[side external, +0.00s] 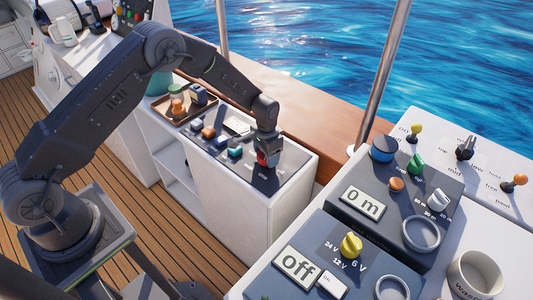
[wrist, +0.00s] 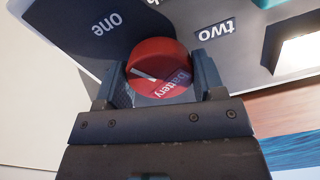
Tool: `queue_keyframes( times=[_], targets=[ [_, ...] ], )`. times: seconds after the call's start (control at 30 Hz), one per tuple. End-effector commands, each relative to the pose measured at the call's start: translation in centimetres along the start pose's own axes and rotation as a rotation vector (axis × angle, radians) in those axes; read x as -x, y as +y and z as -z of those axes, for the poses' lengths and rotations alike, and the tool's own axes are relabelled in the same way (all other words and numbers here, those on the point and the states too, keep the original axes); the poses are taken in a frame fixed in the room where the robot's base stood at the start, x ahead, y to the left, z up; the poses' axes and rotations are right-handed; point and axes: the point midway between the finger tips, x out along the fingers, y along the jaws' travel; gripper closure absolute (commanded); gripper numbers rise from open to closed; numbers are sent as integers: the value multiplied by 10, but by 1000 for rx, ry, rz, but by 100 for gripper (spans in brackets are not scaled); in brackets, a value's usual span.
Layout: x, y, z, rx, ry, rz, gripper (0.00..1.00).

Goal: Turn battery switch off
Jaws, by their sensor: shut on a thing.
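The battery switch (wrist: 160,68) is a round red knob with a white line and the word "battery" on it. It sits on a dark panel, with the labels "one" (wrist: 112,24) and "two" (wrist: 217,29) on either side in the wrist view. My gripper (wrist: 163,80) is shut on the knob, one finger at each side. In the side external view my gripper (side external: 266,150) points down at the near right end of the panel, and a bit of the red knob (side external: 262,157) shows between the fingers. An "off" label for this switch cannot be made out.
The dark panel (side external: 286,160) carries several other coloured switches (side external: 208,133) to the left of my gripper. A tray (side external: 172,112) with small items lies behind them. A metal post (side external: 383,75) rises behind.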

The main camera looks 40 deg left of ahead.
Motion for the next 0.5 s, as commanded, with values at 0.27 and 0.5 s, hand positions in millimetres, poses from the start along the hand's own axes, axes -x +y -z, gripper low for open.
queue_keyframes(
  times=[0.27,0.5],
  targets=[
    [1,0,0,262,1,0,61],
    [1,0,0,489,1,0,61]
  ],
)
